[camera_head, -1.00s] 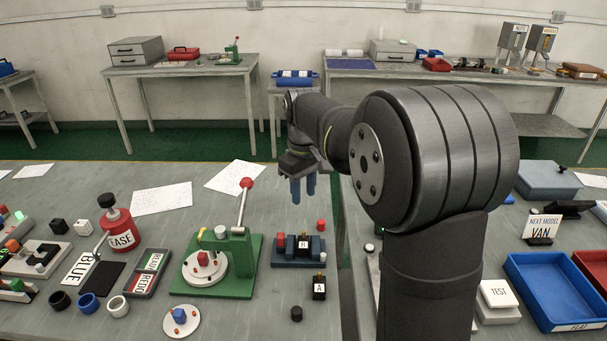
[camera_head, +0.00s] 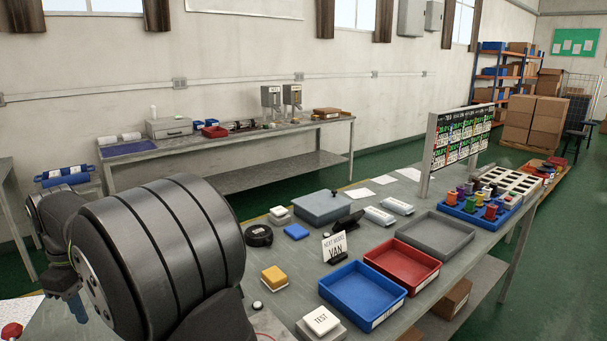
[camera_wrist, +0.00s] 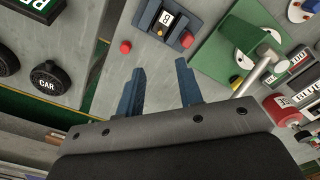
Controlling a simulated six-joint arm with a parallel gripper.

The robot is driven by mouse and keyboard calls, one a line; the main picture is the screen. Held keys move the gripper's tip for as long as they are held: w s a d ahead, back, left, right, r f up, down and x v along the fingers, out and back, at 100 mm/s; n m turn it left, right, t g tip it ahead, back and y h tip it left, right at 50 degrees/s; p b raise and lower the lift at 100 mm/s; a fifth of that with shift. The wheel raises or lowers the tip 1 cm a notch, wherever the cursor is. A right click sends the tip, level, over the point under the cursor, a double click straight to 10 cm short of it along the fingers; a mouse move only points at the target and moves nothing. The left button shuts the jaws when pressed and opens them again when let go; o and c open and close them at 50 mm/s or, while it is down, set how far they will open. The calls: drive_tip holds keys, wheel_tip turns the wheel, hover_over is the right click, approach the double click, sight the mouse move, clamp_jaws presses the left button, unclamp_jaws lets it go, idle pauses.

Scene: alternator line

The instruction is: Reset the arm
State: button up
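My gripper (camera_wrist: 160,85) shows in the wrist view with its two blue fingers apart and nothing between them. It hangs above the bench, over a bare grey strip. A dark fixture with a block marked B (camera_wrist: 168,22) lies beyond the fingertips, and a green press base (camera_wrist: 232,50) is to its right. In the head view the big grey joint of my arm fills the lower left. A blue part of my gripper (camera_head: 66,283) shows at the far left edge, and the rest of it is hidden behind the arm.
On the bench stand a blue tray (camera_head: 352,318), a red tray (camera_head: 432,270), a grey tray (camera_head: 447,223), a TEST block (camera_head: 321,320) and a yellow-topped block (camera_head: 274,277). A card reading VAN (camera_head: 336,247) stands behind the blue tray. A display board (camera_head: 427,155) rises farther right.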

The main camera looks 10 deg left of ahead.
wheel_tip(320, 180, down, 15)
drive_tip(key=shift+r, duration=0.1)
idle(0.3)
drive_tip(key=shift+r, duration=0.2)
wheel_tip(320, 180, up, 17)
wheel_tip(320, 180, down, 18)
drive_tip(key=shift+r, duration=0.1)
wheel_tip(320, 180, up, 9)
drive_tip(key=shift+r, duration=0.1)
drive_tip(key=shift+s+d+r, duration=0.1)
drive_tip(key=shift+s+d, duration=0.15)
drive_tip(key=shift+d, duration=0.5)
drive_tip(key=shift+s+d+r, duration=0.15)
drive_tip(key=shift+s+d, duration=0.1)
drive_tip(key=shift+d, duration=0.45)
drive_tip(key=shift+s+d+r, duration=0.1)
drive_tip(key=shift+s+d, duration=0.15)
drive_tip(key=shift+d, duration=0.5)
